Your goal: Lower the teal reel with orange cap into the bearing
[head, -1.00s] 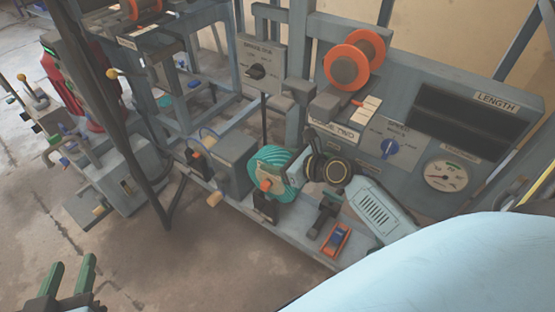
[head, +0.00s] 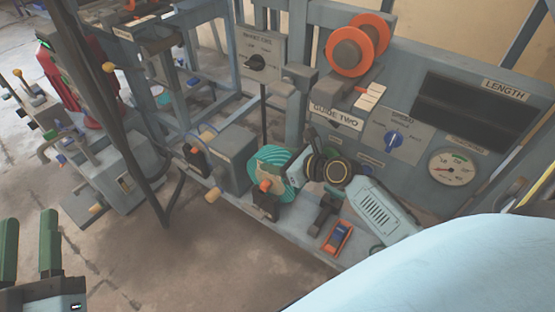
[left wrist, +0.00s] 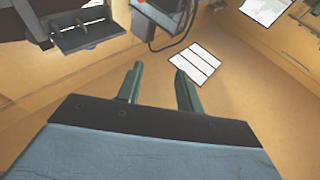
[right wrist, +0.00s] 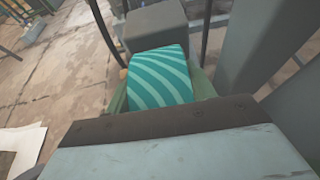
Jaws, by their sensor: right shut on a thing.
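The teal striped reel (head: 290,170) is at the middle of the bench in the head view, beside a grey box. Its orange cap (head: 265,186) faces the front, just above a black block (head: 264,207) that looks like a bearing. I cannot tell whether the reel touches it. My right gripper (right wrist: 160,88) is shut on the reel (right wrist: 160,70), with a green finger at each side. My left gripper (head: 28,246) is open and empty at the lower left, away from the bench. Its spread green fingers also show in the left wrist view (left wrist: 158,88).
The grey box (head: 236,158) stands close to the reel's left. Another black block (head: 325,212) and an orange-and-blue item (head: 338,237) are on the bench to its right. An orange spool (head: 352,50) and a gauge panel (head: 454,167) stand behind. Floor at front left is clear.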

